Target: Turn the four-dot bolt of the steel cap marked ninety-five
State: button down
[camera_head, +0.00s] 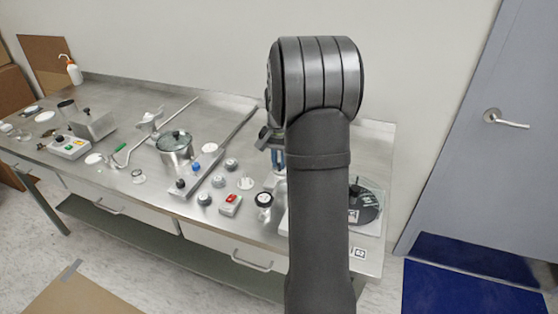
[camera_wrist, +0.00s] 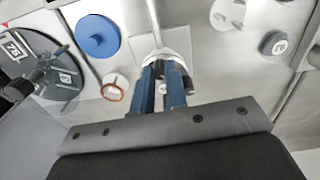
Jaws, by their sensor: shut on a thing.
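My gripper shows in the wrist view (camera_wrist: 163,68) with its two blue fingers close together, shut on a small part that they mostly hide. Around the fingertips I see a pale rounded rim (camera_wrist: 180,58) and something dark beside it, above a square metal plate (camera_wrist: 174,35). I cannot make out bolt dots or a ninety-five mark there. In the head view my gripper (camera_head: 277,157) points down over the bench's right part, mostly hidden by my arm. A dark disc (camera_wrist: 38,60) at the wrist view's left carries a label that looks like 75 or 76.
In the wrist view a blue round cap (camera_wrist: 97,36), an orange-rimmed disc (camera_wrist: 115,87), a white knob (camera_wrist: 228,14) and a grey knob (camera_wrist: 278,45) surround the gripper.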

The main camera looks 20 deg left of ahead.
jog(key=m, duration=0.7)
dwell(0.6)
jog(key=c, duration=1.7)
grip_release()
jog(key=shift+r, duration=0.15)
notch_tip(320, 180, up, 17)
jog(key=shift+r, duration=0.1)
